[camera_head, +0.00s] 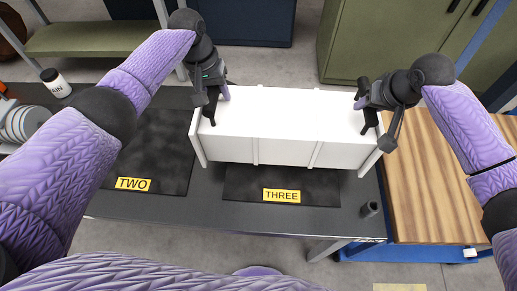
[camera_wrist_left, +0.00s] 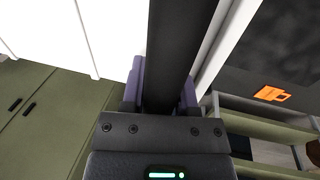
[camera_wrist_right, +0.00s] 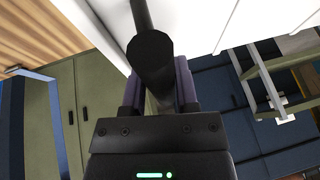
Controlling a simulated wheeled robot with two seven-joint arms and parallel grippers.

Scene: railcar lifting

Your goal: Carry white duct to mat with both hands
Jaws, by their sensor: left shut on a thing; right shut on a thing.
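The long white duct (camera_head: 285,120) lies crosswise over the back part of the black mat marked THREE (camera_head: 235,188). It looks about level; I cannot tell whether it touches the mat. My left gripper (camera_head: 217,95) is shut on a dark bar handle at the duct's left end. The handle (camera_wrist_left: 175,45) runs between the purple fingers in the left wrist view. My right gripper (camera_head: 364,104) is shut on the matching handle at the right end, also seen in the right wrist view (camera_wrist_right: 152,58). The duct hides the rear of the mat.
Another black mat marked TWO (camera_head: 150,150) lies to the left on the dark table (camera_head: 150,205). A small dark cup (camera_head: 370,209) stands near the front right. A wooden-topped bench (camera_head: 425,190) adjoins on the right. Green cabinets (camera_head: 345,40) stand behind.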

